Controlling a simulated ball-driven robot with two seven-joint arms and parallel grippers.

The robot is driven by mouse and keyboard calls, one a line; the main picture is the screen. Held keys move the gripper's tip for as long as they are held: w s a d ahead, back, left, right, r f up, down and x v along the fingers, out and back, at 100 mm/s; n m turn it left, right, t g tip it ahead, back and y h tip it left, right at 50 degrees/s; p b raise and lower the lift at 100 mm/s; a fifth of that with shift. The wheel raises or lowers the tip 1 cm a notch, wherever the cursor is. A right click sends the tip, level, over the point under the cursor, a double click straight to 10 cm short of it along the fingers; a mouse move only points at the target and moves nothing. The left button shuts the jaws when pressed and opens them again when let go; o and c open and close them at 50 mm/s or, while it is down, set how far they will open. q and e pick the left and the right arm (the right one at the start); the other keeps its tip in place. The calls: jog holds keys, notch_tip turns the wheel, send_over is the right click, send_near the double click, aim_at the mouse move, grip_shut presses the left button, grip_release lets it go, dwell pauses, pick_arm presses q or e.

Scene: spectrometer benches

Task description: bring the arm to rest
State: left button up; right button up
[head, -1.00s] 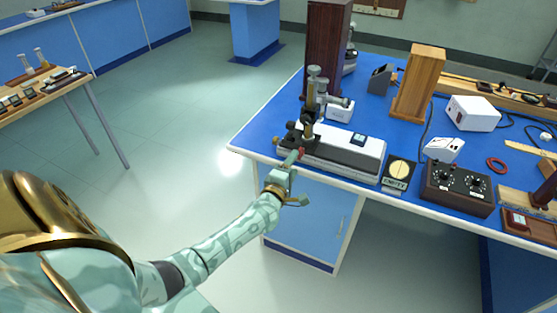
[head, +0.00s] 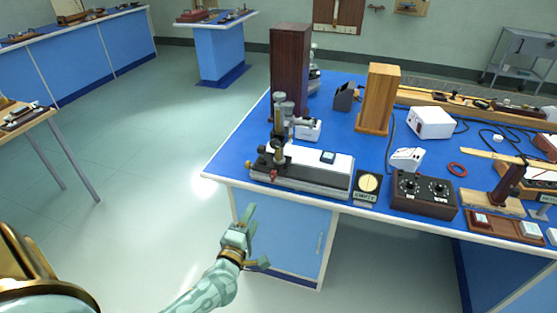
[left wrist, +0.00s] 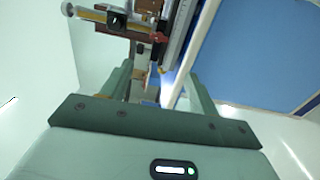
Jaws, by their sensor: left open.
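My left gripper (head: 248,215) is in the head view, in front of the blue-topped bench (head: 235,150) and below its front edge. It is open, with nothing between its fingers. In the left wrist view my two fingers (left wrist: 155,85) stand apart, with the bench's blue cabinet side (left wrist: 260,50) to the right. The spectrometer-like instrument (head: 300,168) with its upright eyepiece column stands on the bench beyond the gripper, apart from it. My right gripper is not in view.
A round-dial meter (head: 368,186), a dark two-knob box (head: 424,195) and a white box (head: 431,122) stand on the bench. Tall wooden blocks (head: 379,98) rise behind. A side table (head: 30,118) is at the left. The floor (head: 140,190) between is clear.

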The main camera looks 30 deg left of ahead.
pick_arm(q)
jog(key=s+d+f+m+g+h, duration=0.1)
jog(key=s+d+f+m+g, duration=0.15)
jog(key=s+f+m, duration=0.5)
jog(key=s+d+f+m+g+h, duration=0.1)
jog(key=s+f+m+g+h, duration=0.25)
jog(key=f, duration=0.65)
jog(key=s+d+f+m+g, duration=0.25)
jog(key=s+f+m, duration=0.25)
jog(key=f+m, duration=0.3)
jog(key=s+d+f+m+g, duration=0.1)
jog(key=s+f+g, duration=0.3)
jog(key=s, duration=1)
jog(key=s+d+f+m+g, duration=0.1)
jog(key=s+f+m+g, duration=0.3)
jog(key=s, duration=1)
notch_tip(320, 180, down, 3)
jog(key=shift+s+d+r+m, duration=0.2)
jog(key=shift+d+m, duration=0.1)
jog(key=shift+d, duration=0.1)
